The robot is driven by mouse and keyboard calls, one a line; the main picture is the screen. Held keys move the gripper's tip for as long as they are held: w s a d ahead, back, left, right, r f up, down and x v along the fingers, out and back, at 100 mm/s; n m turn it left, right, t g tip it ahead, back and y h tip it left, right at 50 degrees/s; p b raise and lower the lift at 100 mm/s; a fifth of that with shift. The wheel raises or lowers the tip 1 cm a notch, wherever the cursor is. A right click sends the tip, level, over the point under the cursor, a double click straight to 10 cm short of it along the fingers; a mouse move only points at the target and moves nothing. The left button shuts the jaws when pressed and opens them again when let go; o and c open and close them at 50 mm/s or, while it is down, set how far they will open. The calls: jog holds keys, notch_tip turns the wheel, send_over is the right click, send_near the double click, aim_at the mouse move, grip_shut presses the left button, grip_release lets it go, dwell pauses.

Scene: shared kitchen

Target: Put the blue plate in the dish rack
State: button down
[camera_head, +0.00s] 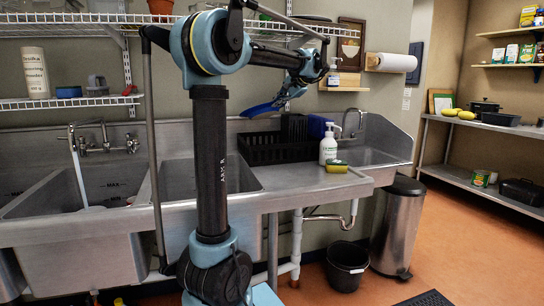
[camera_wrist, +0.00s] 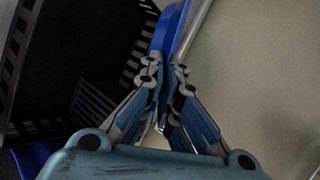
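The blue plate (camera_head: 260,108) is held tilted in the air above the left part of the black dish rack (camera_head: 270,150). My gripper (camera_head: 287,93) is shut on the plate's edge. In the wrist view, the fingers (camera_wrist: 165,90) close together on the blue plate (camera_wrist: 168,30), which is seen nearly edge-on. The slotted wall of the rack (camera_wrist: 18,50) shows at the left of the wrist view, beside the plate. The plate looks apart from the rack. Most of the rack's inside is dark.
A blue object (camera_head: 318,126) stands at the rack's right end. A white soap bottle (camera_head: 328,148) and a sponge (camera_head: 337,167) are in front of it on the steel counter. A sink basin (camera_head: 180,178) lies left of the rack. A wall shelf (camera_head: 343,88) with a bottle is close to my wrist.

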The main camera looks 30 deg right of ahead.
aim_at(278, 146)
jog(key=shift+s+d+r, duration=0.25)
jog(key=shift+s+d, duration=0.45)
jog(key=shift+d, duration=0.15)
notch_tip(278, 146, down, 17)
jog(key=shift+w+a, duration=0.1)
jog(key=c, duration=2.3)
grip_release()
jog(key=shift+f, duration=0.1)
jog(key=shift+o, duration=1.1)
